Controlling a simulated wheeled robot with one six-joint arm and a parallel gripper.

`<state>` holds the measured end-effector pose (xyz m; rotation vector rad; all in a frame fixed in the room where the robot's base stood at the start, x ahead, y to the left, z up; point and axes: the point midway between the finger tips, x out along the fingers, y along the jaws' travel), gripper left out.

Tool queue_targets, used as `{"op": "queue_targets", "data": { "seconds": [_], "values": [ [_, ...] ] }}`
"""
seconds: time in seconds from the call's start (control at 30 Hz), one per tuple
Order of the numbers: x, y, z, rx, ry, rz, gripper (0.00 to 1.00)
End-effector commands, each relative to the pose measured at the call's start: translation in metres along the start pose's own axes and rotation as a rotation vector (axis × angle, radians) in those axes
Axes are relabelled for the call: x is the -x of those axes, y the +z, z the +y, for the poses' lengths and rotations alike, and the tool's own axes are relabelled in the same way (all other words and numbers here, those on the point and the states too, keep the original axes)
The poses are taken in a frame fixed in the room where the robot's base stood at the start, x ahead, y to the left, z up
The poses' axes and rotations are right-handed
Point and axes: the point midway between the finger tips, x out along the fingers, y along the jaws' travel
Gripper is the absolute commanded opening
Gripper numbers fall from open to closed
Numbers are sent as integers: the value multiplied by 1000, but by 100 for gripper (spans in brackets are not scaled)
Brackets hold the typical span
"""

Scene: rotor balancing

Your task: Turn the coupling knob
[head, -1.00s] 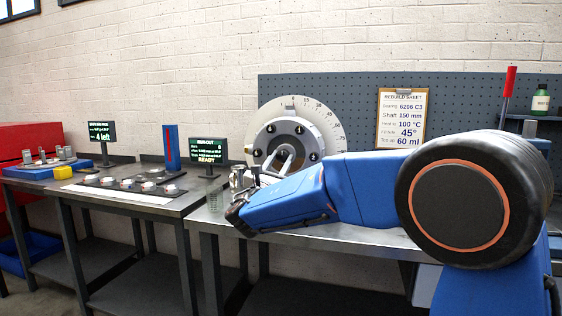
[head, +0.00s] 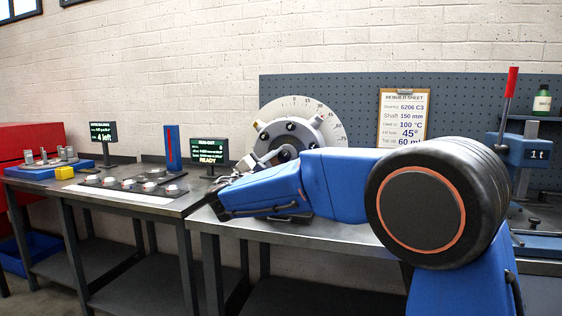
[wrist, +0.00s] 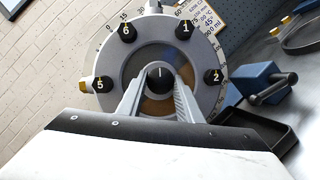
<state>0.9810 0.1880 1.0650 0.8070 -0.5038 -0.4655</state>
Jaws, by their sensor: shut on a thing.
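The coupling knob (wrist: 160,74) is a black round knob with a white line at the centre of a grey disc (wrist: 133,62). The disc's rim carries numbered black knobs; 5, 6, 1 and 2 show. My gripper (wrist: 160,88) is shut on the coupling knob, with one finger on either side of it. The white line points nearly straight up in the wrist view. In the head view the disc (head: 291,140) stands before a white degree scale (head: 302,104). My arm hides the disc's lower part and the coupling knob there.
A rebuild sheet (head: 403,117) hangs on the pegboard (head: 350,95). A blue press with a red lever (head: 511,82) stands at the right. Screens and a tray (head: 128,183) of small parts are on the left bench. A blue clamp (wrist: 258,82) sits beside the disc.

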Motion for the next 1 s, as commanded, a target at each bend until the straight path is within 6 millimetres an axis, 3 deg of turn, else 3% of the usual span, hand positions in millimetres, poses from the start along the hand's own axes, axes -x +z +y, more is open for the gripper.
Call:
{"op": "queue_targets", "data": {
  "seconds": [0.73,0.77,0.83,1.0],
  "values": [
    [0,0,0,-93,-41,0,10],
    [0,0,0,-93,-41,0,34],
    [0,0,0,-92,-41,0,51],
    [0,0,0,-93,-40,0,51]
  ]
}}
